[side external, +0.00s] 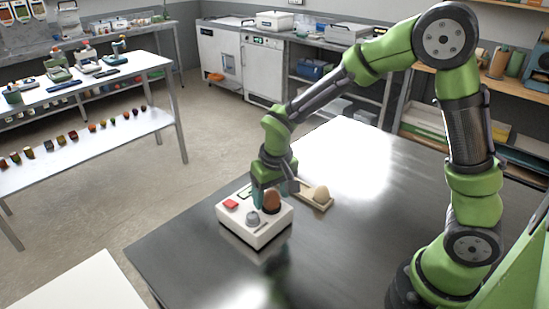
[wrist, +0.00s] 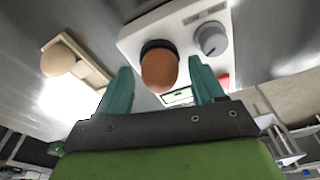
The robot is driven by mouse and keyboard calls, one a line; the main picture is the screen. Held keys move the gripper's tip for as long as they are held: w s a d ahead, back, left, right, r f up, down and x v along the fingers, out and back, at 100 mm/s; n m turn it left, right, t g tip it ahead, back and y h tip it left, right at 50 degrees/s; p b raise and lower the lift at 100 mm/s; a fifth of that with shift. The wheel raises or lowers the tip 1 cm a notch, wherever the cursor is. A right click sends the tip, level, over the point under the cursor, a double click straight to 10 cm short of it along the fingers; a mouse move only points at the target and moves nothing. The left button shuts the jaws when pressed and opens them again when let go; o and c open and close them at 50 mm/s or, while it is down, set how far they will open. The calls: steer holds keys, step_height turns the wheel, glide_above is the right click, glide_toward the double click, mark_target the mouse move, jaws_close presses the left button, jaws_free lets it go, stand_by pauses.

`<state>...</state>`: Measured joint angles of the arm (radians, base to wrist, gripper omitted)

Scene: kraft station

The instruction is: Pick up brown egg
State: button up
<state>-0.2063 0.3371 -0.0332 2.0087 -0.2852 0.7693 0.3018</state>
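The brown egg (side external: 271,201) sits upright in a dark round cup on top of a white device (side external: 238,228). In the wrist view the brown egg (wrist: 160,72) shows between and slightly beyond my two teal fingertips, with a gap on each side. My gripper (wrist: 162,78) is open and empty. In the side view my gripper (side external: 262,190) is low over the device, right by the egg, and one finger partly hides behind it. A paler beige egg (side external: 321,194) rests on a wooden tray (side external: 312,204) just right of the device.
The device carries a grey knob (side external: 252,218), a red button (side external: 230,204) and a small display close to the egg. The dark metal table (side external: 360,230) is clear to the right and front. A white shelf table (side external: 95,80) with small items stands apart at left.

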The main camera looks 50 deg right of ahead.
steer(key=c, duration=0.7)
steer(key=shift+r, duration=0.1)
